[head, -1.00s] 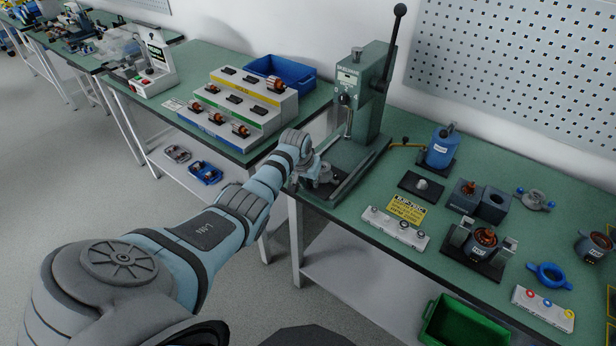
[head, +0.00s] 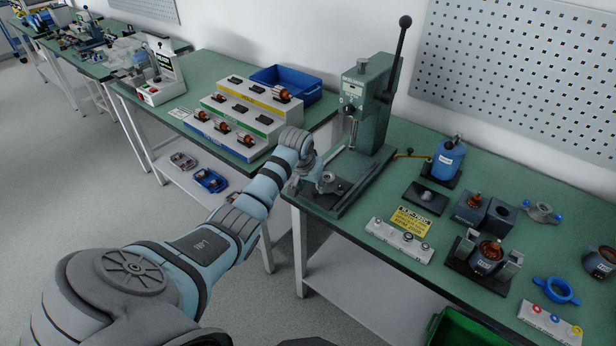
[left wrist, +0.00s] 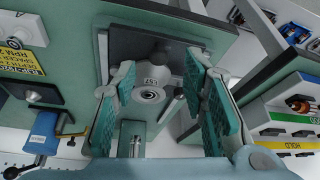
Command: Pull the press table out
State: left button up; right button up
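The green arbor press (head: 368,110) stands at the back of the bench, its long black lever raised. Its press table, a dark sliding plate (head: 345,188) with a grey round nest (head: 328,177), sits low at the press's front. My left gripper (head: 312,182) is at the front left of this nest, partly hidden by my own wrist. In the left wrist view my left gripper (left wrist: 165,105) has its teal pads apart on either side of the grey nest (left wrist: 150,92). Gaps show between the pads and the nest. My right gripper is not in view.
A stepped rack (head: 240,112) and a blue bin (head: 285,84) are left of the press. A blue bottle (head: 448,160), yellow sign (head: 410,220), white block (head: 398,241) and motor fixture (head: 485,258) are to its right. The bench's front edge is just below the gripper.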

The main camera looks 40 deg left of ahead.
pick_arm(q)
jog(key=v, duration=0.7)
jog(key=shift+s, duration=0.15)
jog(key=s+d+f+g, duration=0.1)
jog(key=s+d+f, duration=0.1)
jog(key=s+f, duration=0.65)
jog(key=s+d+f+m, duration=0.1)
jog(key=s+f, duration=0.2)
jog(key=f, duration=1)
jog(key=s+d+f+g, duration=0.1)
jog(key=s+d+f, duration=0.1)
jog(key=s+f, duration=0.65)
jog(key=s+d+f+m, duration=0.1)
jog(key=s+d+f, duration=0.2)
jog(key=s, duration=0.5)
jog(key=s+d+f, duration=0.3)
jog(key=s+f, duration=0.3)
jog(key=s, duration=0.3)
jog(key=s+d+f+m+g, duration=0.1)
jog(key=s+d+f, duration=0.2)
jog(key=s, duration=0.5)
jog(key=shift+s+f+m, duration=0.3)
jog(key=shift+s+f, duration=0.1)
jog(key=shift+f, duration=0.45)
